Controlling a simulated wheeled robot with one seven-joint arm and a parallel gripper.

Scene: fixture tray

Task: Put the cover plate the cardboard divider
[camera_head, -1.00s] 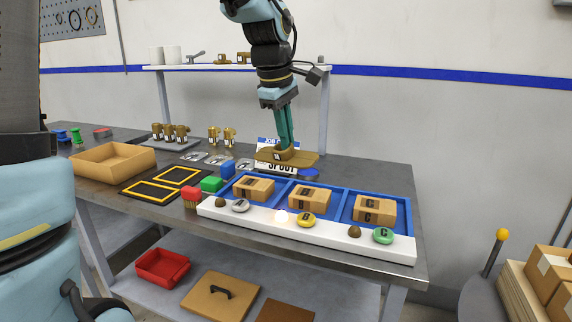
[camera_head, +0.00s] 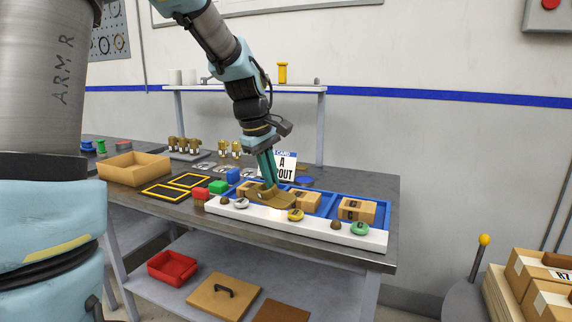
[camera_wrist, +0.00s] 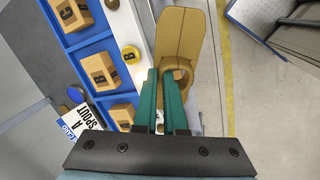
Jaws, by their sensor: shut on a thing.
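My gripper (camera_head: 267,182) is shut on a tan plate (camera_head: 272,201) with a rounded end. In the wrist view the plate (camera_wrist: 182,38) runs out beyond the green fingers (camera_wrist: 163,78), with a round raised ring near them. In the head view it is tilted and in front of the blue tray's left and middle compartments, hiding part of box A. I cannot tell whether it touches anything. The blue tray (camera_head: 382,217) holds cardboard boxes, including box B (camera_head: 308,200) and box C (camera_head: 357,209). I cannot make out a separate cardboard divider.
A white strip with colored buttons (camera_head: 370,238) runs along the tray's front. A card reading SPOUT (camera_head: 286,163) stands behind. Red, green and blue blocks (camera_head: 217,187), yellow-edged black frames (camera_head: 163,192) and an open cardboard box (camera_head: 128,171) are left. A handled lid (camera_head: 215,300) lies below.

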